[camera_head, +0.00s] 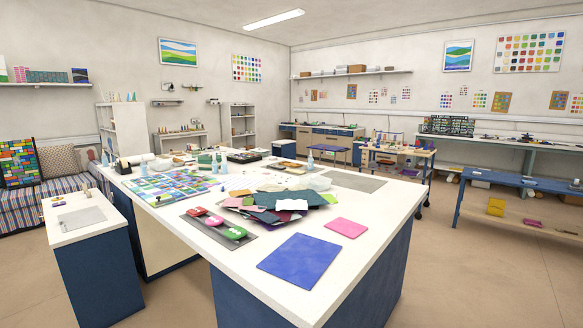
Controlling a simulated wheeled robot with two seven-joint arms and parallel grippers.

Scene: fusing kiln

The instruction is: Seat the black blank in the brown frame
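Neither of my grippers is in the head view, and no part of my arms shows. I cannot make out a black blank or a brown frame for certain from this distance. A dark-edged tray (246,156) with small coloured pieces sits toward the back of the large white worktable (262,268). Beside it lies a flat tray-like thing (290,168), too small to tell its contents. Small dark items on the benches along the far and right walls are too small to identify.
The worktable holds a pile of coloured sheets (275,204), a blue sheet (301,260), a pink sheet (346,228) and a grey tray (205,229) with coloured pieces. A blue bench (520,183) stands right. Floor (480,270) between is clear.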

